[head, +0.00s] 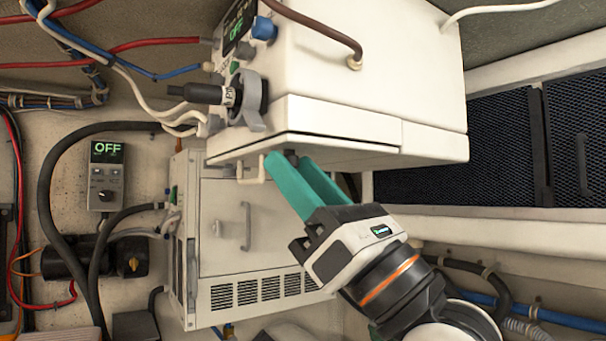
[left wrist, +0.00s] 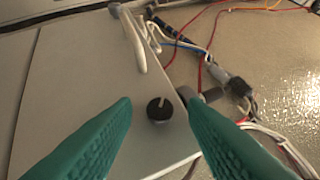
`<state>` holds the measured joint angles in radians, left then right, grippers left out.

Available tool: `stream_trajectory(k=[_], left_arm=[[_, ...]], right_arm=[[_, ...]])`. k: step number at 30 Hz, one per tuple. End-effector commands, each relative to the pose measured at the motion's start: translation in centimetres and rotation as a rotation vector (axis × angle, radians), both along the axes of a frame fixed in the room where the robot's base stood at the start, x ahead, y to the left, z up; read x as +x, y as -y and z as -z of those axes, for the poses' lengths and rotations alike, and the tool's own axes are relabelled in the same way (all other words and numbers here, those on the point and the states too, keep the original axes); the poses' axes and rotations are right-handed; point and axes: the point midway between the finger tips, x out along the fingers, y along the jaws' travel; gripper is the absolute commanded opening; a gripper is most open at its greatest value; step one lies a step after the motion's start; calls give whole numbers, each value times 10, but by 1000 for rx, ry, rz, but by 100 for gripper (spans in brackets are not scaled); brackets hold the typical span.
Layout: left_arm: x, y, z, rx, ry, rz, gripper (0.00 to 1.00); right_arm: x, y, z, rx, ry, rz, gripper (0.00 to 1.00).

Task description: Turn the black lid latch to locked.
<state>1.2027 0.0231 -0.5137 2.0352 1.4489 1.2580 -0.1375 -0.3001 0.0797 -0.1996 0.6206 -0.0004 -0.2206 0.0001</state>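The black lid latch (left wrist: 160,109) is a small round knob with a light pointer mark, on a pale panel in the left wrist view. The pointer leans up and slightly left in that picture. My left gripper (left wrist: 160,101) is open, with its two green fingers on either side of the knob and a gap to each. In the head view my left gripper (head: 288,160) reaches up to the underside of the white box (head: 350,75).
A pale handle (head: 252,168) sits just left of the fingertips. A lower white cabinet (head: 240,255) with vents stands below. A small control box (head: 105,175) reads OFF. Hoses and cables (head: 60,170) run along the left wall. Dark mesh panels (head: 500,150) are at right.

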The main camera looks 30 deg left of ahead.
Motion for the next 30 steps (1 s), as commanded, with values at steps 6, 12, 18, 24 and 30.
stream_trajectory(k=[6,12,18,24,30], left_arm=[[0,0,0,0,0,0,15],[0,0,0,0,-1,-1,0],[2,0,1,-1,-3,-30,0],[4,0,2,-1,-5,-128,0],[7,-1,2,-1,-6,-291,0]], right_arm=[[0,0,0,0,0,0,39],[0,0,0,0,0,0,39],[0,0,1,0,0,0,39],[0,0,4,1,1,0,39],[0,0,9,1,0,0,39]])
